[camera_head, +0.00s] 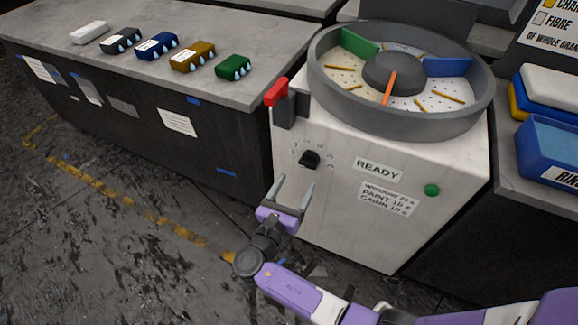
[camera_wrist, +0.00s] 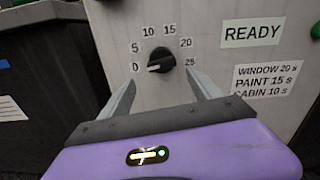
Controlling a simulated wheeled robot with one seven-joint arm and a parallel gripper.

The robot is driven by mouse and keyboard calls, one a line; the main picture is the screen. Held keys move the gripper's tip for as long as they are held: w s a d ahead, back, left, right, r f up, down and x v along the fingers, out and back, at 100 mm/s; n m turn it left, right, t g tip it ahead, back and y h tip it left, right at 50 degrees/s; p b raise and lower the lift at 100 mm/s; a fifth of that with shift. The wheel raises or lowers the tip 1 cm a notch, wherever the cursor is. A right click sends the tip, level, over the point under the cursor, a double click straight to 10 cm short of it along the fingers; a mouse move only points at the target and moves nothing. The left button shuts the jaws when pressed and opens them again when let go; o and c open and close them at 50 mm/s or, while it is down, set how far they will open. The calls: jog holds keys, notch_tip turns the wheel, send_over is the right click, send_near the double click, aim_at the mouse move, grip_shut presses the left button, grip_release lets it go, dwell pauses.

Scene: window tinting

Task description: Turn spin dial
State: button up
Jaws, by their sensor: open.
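The spin dial (camera_head: 309,159) is a small black knob on the front of a white machine (camera_head: 350,215). In the wrist view the dial (camera_wrist: 160,60) has numbers 0, 5, 10, 15, 20 and 25 around it. Its light pointer mark is on the left side, towards 0. My gripper (camera_head: 295,187) is open in front of and below the dial. In the wrist view its two fingers (camera_wrist: 160,88) stand left and right of the dial's lower part, apart from it, with nothing between them that I can see held.
A red lever (camera_head: 276,92) sits at the machine's upper left, above the dial. A READY label (camera_head: 377,170), a label of times (camera_head: 389,198) and a green button (camera_head: 431,190) are to the right. A round drum (camera_head: 330,100) tops the machine. A grey bench (camera_head: 215,80) with several coloured blocks stands left.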

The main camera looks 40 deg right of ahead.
aim_at(307, 168)
jog(key=shift+s+b+x, duration=0.1)
jog(key=shift+b+x, duration=0.1)
jog(key=shift+x, duration=1.75)
jog(key=shift+s+b+x, duration=0.15)
jog(key=shift+x, duration=1.75)
jog(key=shift+d, duration=0.1)
jog(key=c, duration=1.4)
